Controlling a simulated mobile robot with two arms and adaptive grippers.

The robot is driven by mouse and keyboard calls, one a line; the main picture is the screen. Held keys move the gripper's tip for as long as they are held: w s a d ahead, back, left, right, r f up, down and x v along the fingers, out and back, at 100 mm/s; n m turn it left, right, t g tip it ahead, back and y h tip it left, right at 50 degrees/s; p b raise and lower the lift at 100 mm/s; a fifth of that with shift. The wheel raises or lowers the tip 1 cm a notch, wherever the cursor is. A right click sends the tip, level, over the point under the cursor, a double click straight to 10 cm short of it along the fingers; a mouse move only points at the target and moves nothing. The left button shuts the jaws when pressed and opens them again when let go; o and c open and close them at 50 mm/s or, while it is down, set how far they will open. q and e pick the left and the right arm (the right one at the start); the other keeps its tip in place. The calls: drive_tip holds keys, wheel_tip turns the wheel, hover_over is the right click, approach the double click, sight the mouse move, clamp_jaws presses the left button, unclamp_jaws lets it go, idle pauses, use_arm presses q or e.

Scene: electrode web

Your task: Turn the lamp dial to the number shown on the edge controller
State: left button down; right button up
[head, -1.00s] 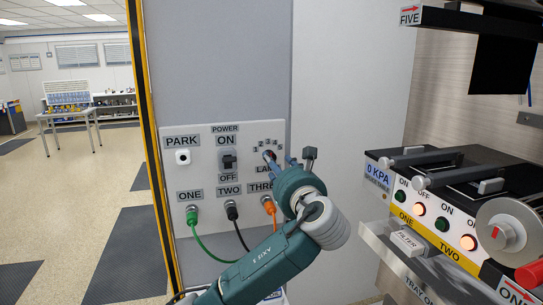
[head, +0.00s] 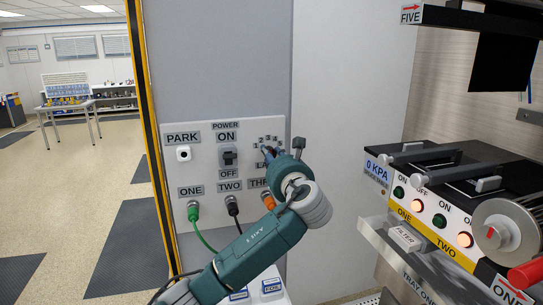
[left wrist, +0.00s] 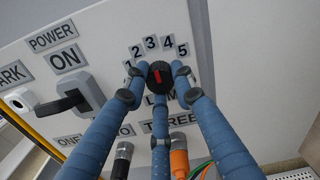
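The lamp dial (left wrist: 159,78), a black knob with a red mark, sits on the white panel (head: 205,172) below an arc of numbers 1 to 5. In the left wrist view its red mark leans slightly left of upright, roughly toward the 3. My left gripper (left wrist: 160,72) has its blue fingers around the dial, with tips close against its sides; it also shows in the head view (head: 268,152), where it mostly hides the dial. The LAMP label is partly covered. I cannot identify the edge controller in these frames. My right gripper is not in view.
The panel also has a PARK button (head: 183,154), a POWER switch (head: 228,156) and green, black and orange cables below. At right stands a splice table (head: 440,165) with lit buttons and a roll (head: 505,232). A FIVE sign (head: 410,15) with a red arrow hangs above.

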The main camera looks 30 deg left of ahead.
use_arm(q)
drive_tip(key=shift+r+n, duration=0.15)
drive_tip(key=shift+n, duration=0.15)
drive_tip(key=shift+r+n+b, duration=0.1)
drive_tip(key=shift+n+b, duration=0.35)
drive_tip(key=shift+n, duration=2.15)
drive_tip(key=c, duration=1.4)
unclamp_jaws()
drive_tip(key=shift+s+a, duration=0.1)
drive_tip(key=shift+c, duration=0.2)
drive_tip(key=v, duration=1.2)
